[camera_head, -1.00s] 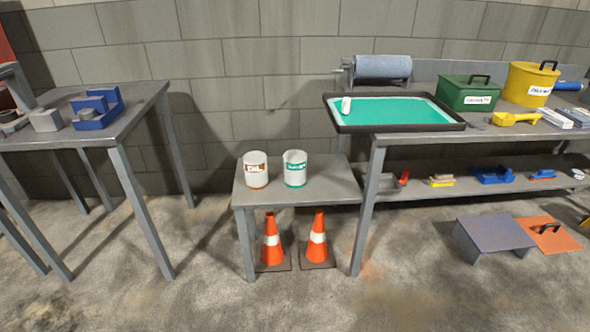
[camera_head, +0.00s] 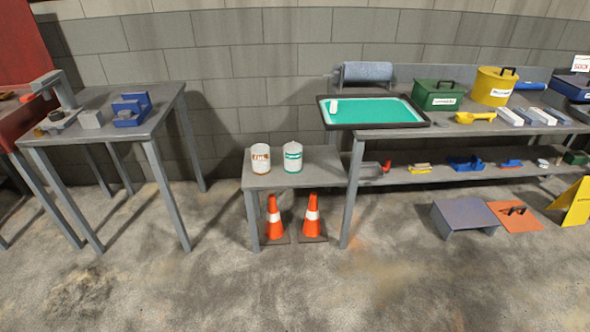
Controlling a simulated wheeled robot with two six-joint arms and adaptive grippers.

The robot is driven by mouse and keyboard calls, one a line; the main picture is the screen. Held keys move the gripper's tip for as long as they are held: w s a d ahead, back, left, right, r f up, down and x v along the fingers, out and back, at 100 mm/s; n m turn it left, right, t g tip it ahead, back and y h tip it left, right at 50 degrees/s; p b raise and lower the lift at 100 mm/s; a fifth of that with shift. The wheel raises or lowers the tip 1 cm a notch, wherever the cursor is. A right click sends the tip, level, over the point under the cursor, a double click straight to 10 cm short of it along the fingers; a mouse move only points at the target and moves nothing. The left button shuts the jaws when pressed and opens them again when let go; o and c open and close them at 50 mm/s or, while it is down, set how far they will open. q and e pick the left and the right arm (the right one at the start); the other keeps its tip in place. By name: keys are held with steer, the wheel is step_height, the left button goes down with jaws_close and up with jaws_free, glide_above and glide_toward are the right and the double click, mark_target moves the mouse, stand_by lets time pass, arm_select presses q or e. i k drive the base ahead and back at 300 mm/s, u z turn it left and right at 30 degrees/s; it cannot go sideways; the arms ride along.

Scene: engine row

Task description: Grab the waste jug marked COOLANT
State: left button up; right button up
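Two white jugs stand upright side by side on a small low grey table (camera_head: 300,180). The right one has a green band and a green label and looks like the COOLANT jug (camera_head: 293,158), though its lettering is too small to read surely. The left one has an orange-brown band and label and looks like the oil jug (camera_head: 260,159). A narrow gap separates them. Neither of my grippers is in view.
Two orange cones (camera_head: 311,214) stand under the low table. A taller workbench (camera_head: 385,134) with a green-lined tray (camera_head: 425,124) adjoins on the right. Another table (camera_head: 160,112) stands left. A grey ramp-like stand (camera_head: 465,213) sits on the floor right. Floor in front is clear.

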mark_target(293, 151)
steer(key=z, duration=0.65)
steer(key=i, duration=0.6)
steer(key=z, duration=1)
steer(key=i, duration=1.25)
steer(key=u, duration=0.7)
steer(key=i, duration=1)
steer(key=u, duration=0.9)
